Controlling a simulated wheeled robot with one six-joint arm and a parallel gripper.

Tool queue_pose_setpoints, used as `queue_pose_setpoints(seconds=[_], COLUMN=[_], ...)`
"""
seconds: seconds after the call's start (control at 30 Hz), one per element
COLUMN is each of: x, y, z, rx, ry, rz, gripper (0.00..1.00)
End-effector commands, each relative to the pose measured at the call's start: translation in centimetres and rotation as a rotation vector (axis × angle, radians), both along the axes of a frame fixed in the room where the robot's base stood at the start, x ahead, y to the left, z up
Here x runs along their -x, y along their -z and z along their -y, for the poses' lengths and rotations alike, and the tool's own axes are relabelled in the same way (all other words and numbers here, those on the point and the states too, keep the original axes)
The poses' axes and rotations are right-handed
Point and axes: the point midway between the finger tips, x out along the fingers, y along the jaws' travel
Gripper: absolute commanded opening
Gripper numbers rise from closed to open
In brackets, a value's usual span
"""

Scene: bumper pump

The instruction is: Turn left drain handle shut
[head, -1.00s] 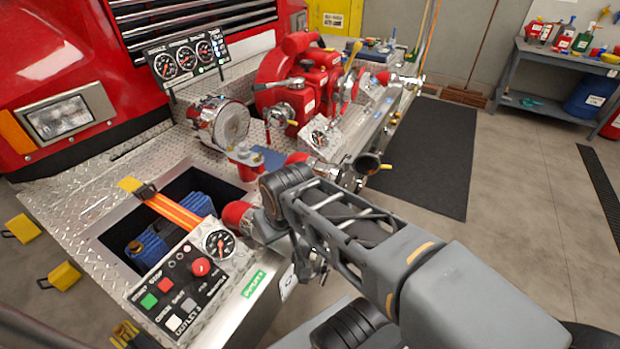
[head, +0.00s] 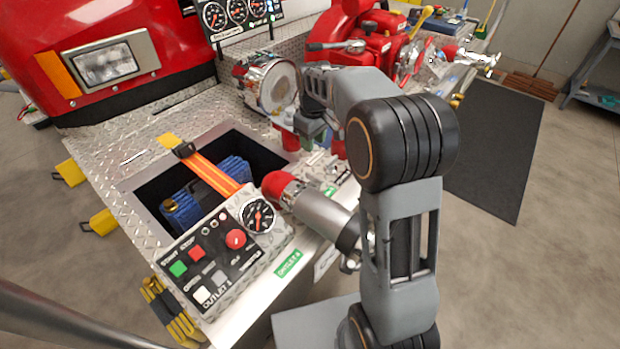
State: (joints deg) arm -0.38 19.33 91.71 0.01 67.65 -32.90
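The left outlet (head: 318,213) is a silver pipe with a red collar, pointing out over the bumper's front edge. A small chrome fitting (head: 350,263) hangs under its outer end, partly covered by my arm. I cannot make out a drain handle there or tell how it is turned. My arm rises in front of the outlet, bends at a large black joint and reaches back toward the chrome round fitting (head: 272,84). My gripper (head: 311,128) seems to be the grey end piece beside that fitting, above the diamond plate. Its fingers are too small and overlapped to read.
A control panel (head: 212,262) with a gauge stands left of the outlet. Behind it is an open well (head: 150,200) with a blue hose and orange strap. A red pump (head: 375,45) with levers stands behind my arm. The floor mat (head: 500,150) at right is clear.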

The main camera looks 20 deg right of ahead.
Motion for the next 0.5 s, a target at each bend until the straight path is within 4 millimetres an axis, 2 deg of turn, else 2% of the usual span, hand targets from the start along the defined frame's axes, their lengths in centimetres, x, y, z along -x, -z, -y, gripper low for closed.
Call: queue_pose_setpoints(seconds=[0.03,0.2,0.37,0.5], x=[-0.6,-1.5,-1.5,-1.5], y=[0.8,2.4,4.9,7.6], z=[-0.1,-0.2,-0.3,-0.3], rx=[0.001,0.001,0.001,0.001], ry=[-0.016,-0.045,-0.049,-0.049], rz=[-0.009,-0.024,-0.029,-0.027], gripper=[0.38,0.38,0.38,0.38])
